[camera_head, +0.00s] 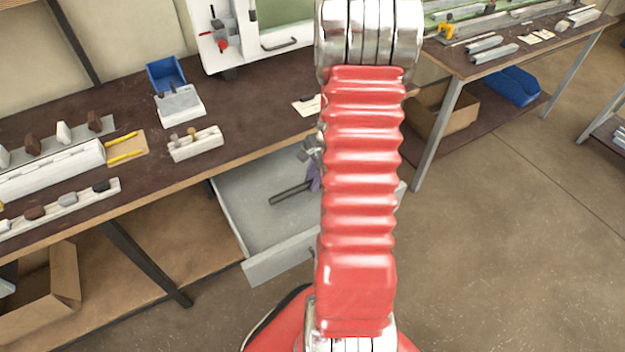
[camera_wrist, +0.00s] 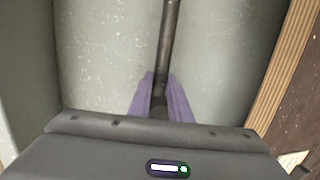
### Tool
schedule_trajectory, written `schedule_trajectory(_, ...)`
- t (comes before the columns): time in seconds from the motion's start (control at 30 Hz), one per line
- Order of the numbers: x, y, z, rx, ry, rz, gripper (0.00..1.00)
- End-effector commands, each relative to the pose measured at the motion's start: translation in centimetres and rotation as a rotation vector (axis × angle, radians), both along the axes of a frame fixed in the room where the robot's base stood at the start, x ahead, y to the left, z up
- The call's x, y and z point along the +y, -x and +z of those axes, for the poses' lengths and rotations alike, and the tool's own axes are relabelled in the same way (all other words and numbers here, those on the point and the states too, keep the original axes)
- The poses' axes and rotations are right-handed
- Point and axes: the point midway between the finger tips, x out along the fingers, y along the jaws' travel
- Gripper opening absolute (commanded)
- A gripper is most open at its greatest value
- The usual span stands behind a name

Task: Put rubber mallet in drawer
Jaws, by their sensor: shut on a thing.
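The open drawer (camera_head: 280,260) under the bench has a pale grey, empty-looking floor, which also shows in the wrist view (camera_wrist: 100,55). The dark bar of the rubber mallet (camera_head: 288,195) shows over the drawer floor, and in the wrist view (camera_wrist: 171,35) it runs up out of the picture. My gripper (camera_wrist: 162,88) has purple fingers shut on the bar. In the head view it is mostly hidden behind my red arm, within the drawer's outline. The mallet's head is not seen, and I cannot tell whether the mallet touches the floor.
The dark bench top (camera_head: 255,120) overhangs the drawer; its layered edge shows close on the right in the wrist view (camera_wrist: 290,55). A blue bin (camera_head: 166,74) and clamp blocks (camera_head: 195,143) stand on it. A cardboard box (camera_head: 45,290) is at lower left.

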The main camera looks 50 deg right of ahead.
Motion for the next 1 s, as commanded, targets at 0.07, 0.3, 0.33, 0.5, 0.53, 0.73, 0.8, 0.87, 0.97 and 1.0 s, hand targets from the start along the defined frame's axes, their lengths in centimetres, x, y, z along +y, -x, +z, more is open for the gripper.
schedule_trajectory(0.07, 0.0, 0.0, 0.0, -0.001, 0.0, 0.0, 0.0)
schedule_trajectory(0.3, 0.0, 0.0, -0.1, 0.0, 0.0, -0.001, 0.25)
schedule_trajectory(0.33, 0.0, 0.0, -0.1, 0.0, 0.0, -0.001, 0.27)
schedule_trajectory(0.5, 0.0, 0.0, -0.1, 0.0, 0.0, -0.001, 0.36)
schedule_trajectory(0.53, 0.0, 0.0, -0.1, 0.0, 0.0, -0.001, 0.36)
schedule_trajectory(0.73, 0.0, 0.0, 0.0, 0.0, 0.0, -0.001, 0.36)
schedule_trajectory(0.8, -0.1, 0.0, 0.2, -0.001, 0.001, 0.0, 0.36)
schedule_trajectory(0.87, -0.1, 0.1, 0.5, -0.002, 0.001, 0.0, 0.36)
schedule_trajectory(0.97, -0.2, 0.2, 1.2, -0.002, 0.001, -0.001, 0.36)
schedule_trajectory(1.0, -0.2, 0.3, 1.6, -0.002, 0.001, -0.001, 0.36)
